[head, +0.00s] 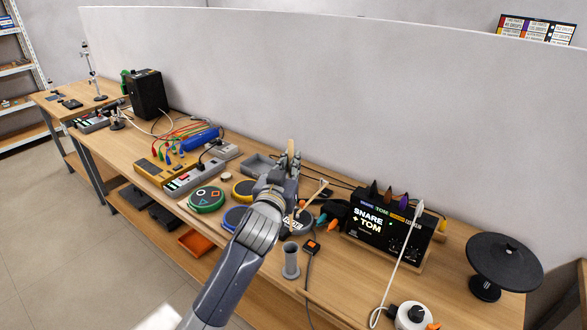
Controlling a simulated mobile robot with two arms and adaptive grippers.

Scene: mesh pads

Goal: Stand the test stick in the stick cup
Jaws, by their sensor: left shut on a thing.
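My left gripper (290,162) is shut on a tan wooden stick, which I take as the test stick (290,146). Its end stands up above the fingertips; the rest is hidden by the fingers and wrist. The stick cup (291,262), a grey upright cylinder with a round foot, stands near the table's front edge, below the gripper in the picture. The gripper is apart from it, farther back over the table. Another thin tan stick (313,195) shows slanted just right of my wrist; its lower end is partly hidden. My right gripper is not in view.
Round pads, one green (206,199), lie left of and behind my arm. A small orange-topped switch (311,246) lies right of the cup. A black disc pad (504,262) stands far right.

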